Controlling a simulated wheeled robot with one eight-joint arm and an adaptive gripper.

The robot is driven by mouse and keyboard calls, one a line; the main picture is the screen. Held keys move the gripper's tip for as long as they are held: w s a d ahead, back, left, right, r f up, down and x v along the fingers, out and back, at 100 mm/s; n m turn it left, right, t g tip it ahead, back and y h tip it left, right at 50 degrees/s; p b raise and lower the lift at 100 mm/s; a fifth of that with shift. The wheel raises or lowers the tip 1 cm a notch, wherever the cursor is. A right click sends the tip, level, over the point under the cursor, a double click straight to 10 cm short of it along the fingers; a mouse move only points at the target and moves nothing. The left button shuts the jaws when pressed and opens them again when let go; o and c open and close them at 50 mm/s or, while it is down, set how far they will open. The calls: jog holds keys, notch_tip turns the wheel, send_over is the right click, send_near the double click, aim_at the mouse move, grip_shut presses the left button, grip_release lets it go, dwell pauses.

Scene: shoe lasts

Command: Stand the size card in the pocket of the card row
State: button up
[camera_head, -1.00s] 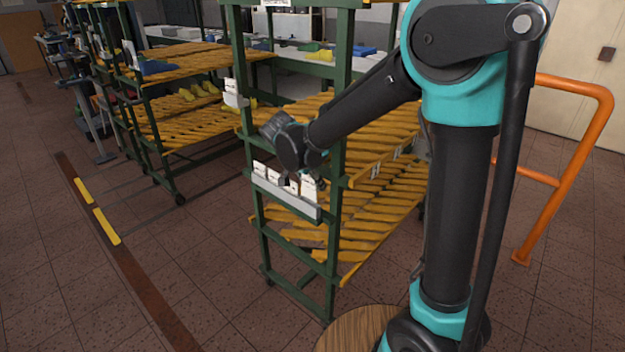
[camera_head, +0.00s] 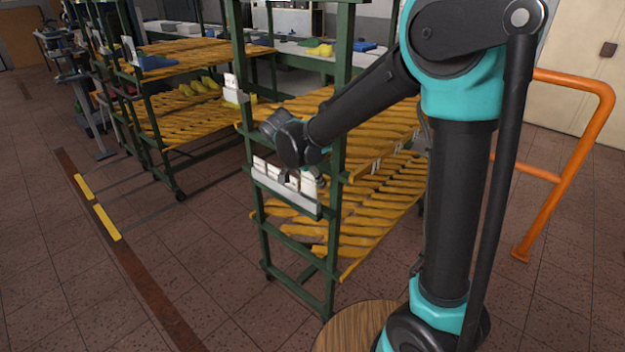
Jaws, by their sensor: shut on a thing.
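The card row (camera_head: 285,197) is a pale grey strip fixed across the end of the green rack, with several white cards standing in it. One white card (camera_head: 260,164) stands at its left end and another card (camera_head: 309,184) at its right end. My gripper (camera_head: 290,177) points down at the row, between the left cards and the right-end card. It is shut on a small white size card (camera_head: 293,185), whose lower part is at the row. The fingers and the dark wrist partly hide it, and I cannot tell whether its lower edge is inside the pocket.
The green rack (camera_head: 335,240) has slatted yellow shelves (camera_head: 375,215) just behind and below the row. My arm reaches in from the right, close to the rack's front post. A second rack (camera_head: 185,125) stands at the left, and an orange rail (camera_head: 560,180) at the right.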

jog(key=shift+f, duration=2.1)
dwell(1.2)
jog(key=o, duration=1.3)
jog(key=o, duration=0.4)
jog(key=shift+w+v, duration=0.2)
jog(key=shift+v, duration=1.8)
jog(key=shift+d+r, duration=0.15)
jog(key=shift+r, duration=0.05)
